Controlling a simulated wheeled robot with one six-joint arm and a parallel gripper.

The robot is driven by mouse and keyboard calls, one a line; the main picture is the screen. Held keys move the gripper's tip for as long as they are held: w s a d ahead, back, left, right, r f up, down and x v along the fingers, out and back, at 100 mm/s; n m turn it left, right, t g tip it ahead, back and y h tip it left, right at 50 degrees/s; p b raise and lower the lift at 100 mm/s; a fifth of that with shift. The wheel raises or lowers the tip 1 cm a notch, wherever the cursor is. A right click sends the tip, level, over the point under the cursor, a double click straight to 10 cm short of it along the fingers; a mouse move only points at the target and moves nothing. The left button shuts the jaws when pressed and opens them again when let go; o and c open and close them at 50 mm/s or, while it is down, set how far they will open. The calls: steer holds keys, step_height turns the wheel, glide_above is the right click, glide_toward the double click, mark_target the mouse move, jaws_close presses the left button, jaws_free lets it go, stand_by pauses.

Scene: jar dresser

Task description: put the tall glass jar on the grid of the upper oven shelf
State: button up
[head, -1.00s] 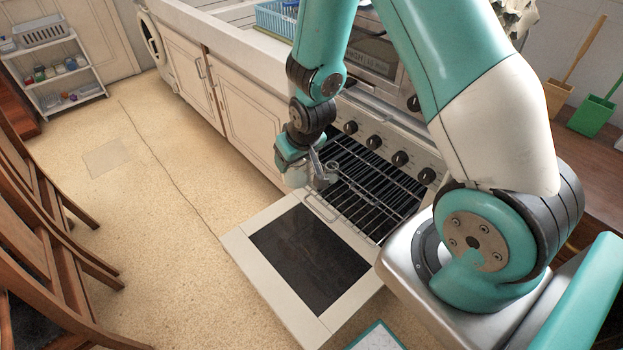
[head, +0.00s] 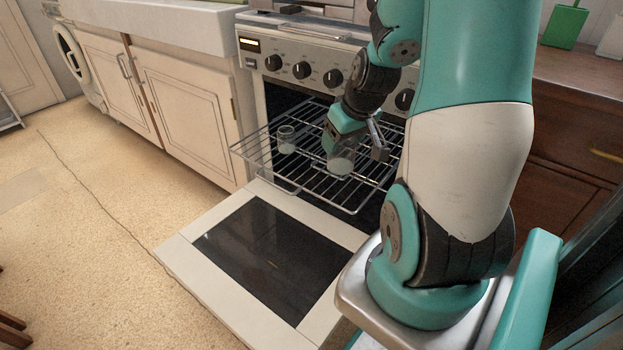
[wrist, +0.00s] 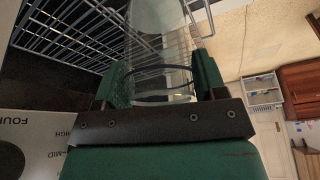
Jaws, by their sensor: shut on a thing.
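My gripper (head: 360,138) is shut on a clear glass jar (head: 341,160), which hangs low over the right part of the oven shelf grid (head: 262,150). In the wrist view the see-through jar (wrist: 165,45) lies between the two green fingers (wrist: 162,85), with the grid's wires (wrist: 75,30) beyond it. I cannot tell whether its base touches the wires. The wire grid sticks out of the open oven. A second, shorter-looking glass jar (head: 286,140) stands upright on the grid's left part, apart from the held one.
The oven door (head: 270,255) is folded down below the grid. The control panel with knobs (head: 301,70) rises behind the grid. Cupboards (head: 185,95) stand at the left, and brown drawers (head: 560,150) at the right.

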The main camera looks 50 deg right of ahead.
steer(key=s+d+f+b, duration=0.2)
steer(key=s+f+b, duration=0.4)
steer(key=f+b, duration=0.1)
steer(key=shift+m, duration=0.3)
steer(key=w+d+f+b, duration=0.1)
steer(key=w+d+b, duration=0.1)
steer(key=w, duration=0.3)
steer(key=w+d+f+b, duration=0.1)
steer(key=w+d+b, duration=0.1)
steer(key=w, duration=0.4)
steer(key=w+d+f+b, duration=0.1)
steer(key=w+d+b, duration=0.1)
steer(key=w, duration=0.4)
steer(key=shift+f+b, duration=0.2)
steer(key=shift+b, duration=0.5)
steer(key=shift+r, duration=0.15)
steer(key=o, duration=0.6)
steer(key=shift+f, duration=0.2)
steer(key=o, duration=0.4)
steer(key=shift+r, duration=0.15)
